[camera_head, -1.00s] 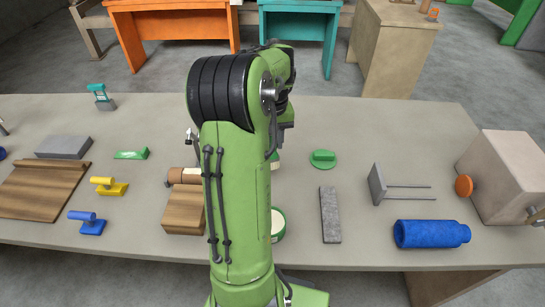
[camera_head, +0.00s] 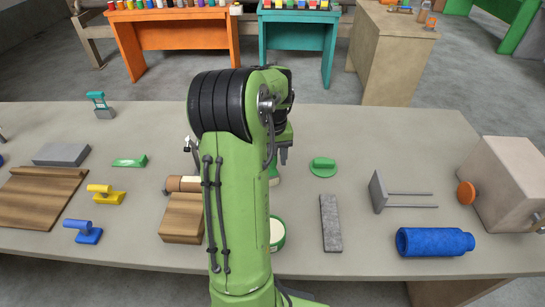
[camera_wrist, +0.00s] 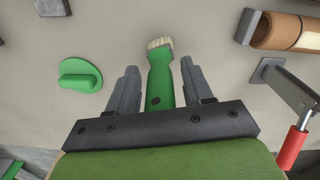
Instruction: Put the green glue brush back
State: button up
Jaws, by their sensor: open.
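The green glue brush (camera_wrist: 158,84) has a green handle and pale bristles that point up in the wrist view. My gripper (camera_wrist: 160,82) is open, with one finger on each side of the handle and a gap to both. The handle's end is hidden under my gripper's palm. In the head view my arm hides most of the brush, and my gripper's fingers (camera_head: 284,155) show just right of the arm. A green pot with cream-coloured contents (camera_head: 278,234) stands on the near side of the table, partly behind my arm. A green knobbed lid (camera_head: 323,167) lies to the right.
A grey strip (camera_head: 330,222), a two-rod metal piece (camera_head: 378,192) and a blue roll (camera_head: 435,241) lie to the right. A brown roll (camera_wrist: 290,30) and a red-handled tool (camera_wrist: 293,145) are close on the wrist view's right. The table's back right is clear.

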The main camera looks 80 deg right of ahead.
notch_tip(320, 180, up, 12)
jog(key=p, duration=0.4)
jog(key=shift+r, duration=0.2)
jog(key=w+a+r+n+t, duration=0.1)
jog(key=w+a+r+n, duration=0.2)
jog(key=w+a, duration=0.5)
jog(key=w+a+r+n+t, duration=0.1)
jog(key=w+a+r+n, duration=0.15)
jog(key=w+a, duration=0.55)
jog(key=s+a+f+n+t, duration=0.1)
jog(key=s+a+n, duration=0.2)
jog(key=a, duration=0.8)
jog(key=s+a+f+n+t, duration=0.1)
jog(key=s+a+n+t, duration=0.1)
jog(key=a, duration=1)
jog(key=shift+s+a+f+n+t, duration=0.15)
jog(key=shift+s+a+n+t, duration=0.15)
jog(key=shift+s+n, duration=0.75)
jog(key=shift+w, duration=0.25)
jog(key=shift+s, duration=0.1)
